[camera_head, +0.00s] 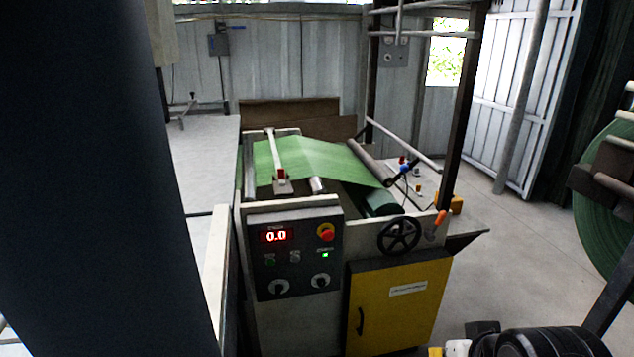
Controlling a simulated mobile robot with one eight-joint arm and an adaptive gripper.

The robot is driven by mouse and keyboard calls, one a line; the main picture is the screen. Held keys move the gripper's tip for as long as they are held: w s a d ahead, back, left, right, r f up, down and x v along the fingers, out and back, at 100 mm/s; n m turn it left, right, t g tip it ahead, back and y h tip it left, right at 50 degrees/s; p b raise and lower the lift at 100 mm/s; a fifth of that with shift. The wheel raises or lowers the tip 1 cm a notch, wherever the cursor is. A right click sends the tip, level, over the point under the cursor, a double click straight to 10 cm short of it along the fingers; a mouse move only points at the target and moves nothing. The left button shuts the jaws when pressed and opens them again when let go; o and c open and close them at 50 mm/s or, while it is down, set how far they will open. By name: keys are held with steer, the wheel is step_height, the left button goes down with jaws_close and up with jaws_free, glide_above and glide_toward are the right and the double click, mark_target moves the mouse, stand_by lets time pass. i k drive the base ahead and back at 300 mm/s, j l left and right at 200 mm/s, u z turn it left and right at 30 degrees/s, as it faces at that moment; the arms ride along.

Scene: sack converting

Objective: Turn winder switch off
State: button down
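A dark control panel (297,262) is on the front of the winding machine (290,205), near the middle of the view. Its red display (276,236) reads 0.0. A small green light (325,255) is lit below that button. Two round knobs, a left one (278,286) and a right one (320,280), sit along the bottom. The labels are too small to read, so I cannot tell which control is the winder switch.
A yellow cabinet (395,305) and black handwheel (399,236) are right of the panel. Green sheet (310,160) runs over the machine. A large green roll (605,200) stands at the right edge. A dark column blocks the left side.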

mark_target(279, 288)
steer(key=u, duration=0.8)
